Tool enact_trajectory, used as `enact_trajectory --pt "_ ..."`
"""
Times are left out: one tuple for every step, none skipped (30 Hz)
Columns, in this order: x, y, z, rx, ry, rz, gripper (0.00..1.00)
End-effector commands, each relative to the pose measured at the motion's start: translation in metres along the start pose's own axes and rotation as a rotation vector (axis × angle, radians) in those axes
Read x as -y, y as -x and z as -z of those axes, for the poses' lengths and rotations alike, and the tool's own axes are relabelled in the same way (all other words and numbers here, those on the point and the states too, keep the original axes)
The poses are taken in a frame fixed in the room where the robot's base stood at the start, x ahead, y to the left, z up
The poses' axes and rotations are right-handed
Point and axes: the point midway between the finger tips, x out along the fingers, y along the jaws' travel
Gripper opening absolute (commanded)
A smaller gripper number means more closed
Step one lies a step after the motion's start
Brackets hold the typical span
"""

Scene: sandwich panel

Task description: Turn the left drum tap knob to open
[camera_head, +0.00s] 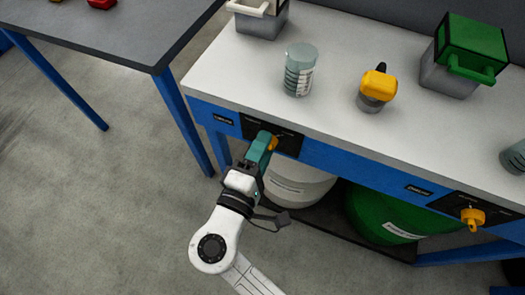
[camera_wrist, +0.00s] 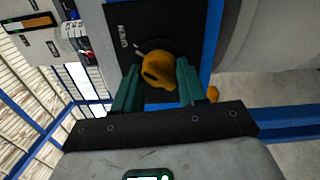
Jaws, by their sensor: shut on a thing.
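The left drum tap knob (camera_head: 274,143) is orange-yellow and sits on a black plate (camera_head: 288,143) on the blue front rail of the bench. My gripper (camera_head: 267,146), with teal fingers, is at this knob and hides much of it in the head view. In the wrist view the knob (camera_wrist: 160,70) sits between the two fingers, and my gripper (camera_wrist: 157,85) is shut on it. A short white mark shows on the plate (camera_wrist: 120,15) beside the knob, near small white lettering too blurred to read for sure. The white drum (camera_head: 298,185) stands below, under the bench.
A second orange knob (camera_head: 473,217) is on the rail at the right, near a green drum (camera_head: 380,215). On the white bench top (camera_head: 335,115) stand a grey-green beaker (camera_head: 300,70), a yellow-topped container (camera_head: 376,88) and a green-lidded box (camera_head: 468,50). Open floor lies at the left.

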Motion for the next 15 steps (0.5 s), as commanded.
enact_trajectory --pt "0.0034 0.0001 -0.0004 0.002 -0.023 0.001 0.11" --pt "0.0032 0.0001 -0.0004 0.002 -0.038 0.002 0.11" --pt "0.0029 0.0 -0.0005 0.002 -0.054 0.002 0.11" --pt "0.0027 0.0 -0.0006 0.002 -0.065 0.002 0.11" --pt "0.0026 0.0 -0.0006 0.002 -0.076 0.002 0.11" --pt "0.0024 0.0 -0.0007 0.002 -0.088 0.002 0.11" --pt "0.0022 0.0 -0.0007 0.002 -0.095 0.002 0.11" --pt "0.0022 0.0 -0.0007 0.002 -0.102 0.003 0.11" --pt "0.002 0.0 -0.0007 0.002 -0.109 0.003 0.11" --pt "0.0019 0.0 -0.0007 0.002 -0.114 0.003 0.11" --pt "0.0018 0.0 -0.0007 0.002 -0.118 0.003 0.11" --pt "0.0017 0.0 -0.0007 0.002 -0.123 0.003 0.11" --pt "0.0016 0.0 -0.0007 0.002 -0.125 0.003 0.11" --pt "0.0016 0.0001 -0.0007 0.002 -0.127 0.003 0.11" --pt "0.0015 0.0001 -0.0007 0.002 -0.128 0.003 0.11"
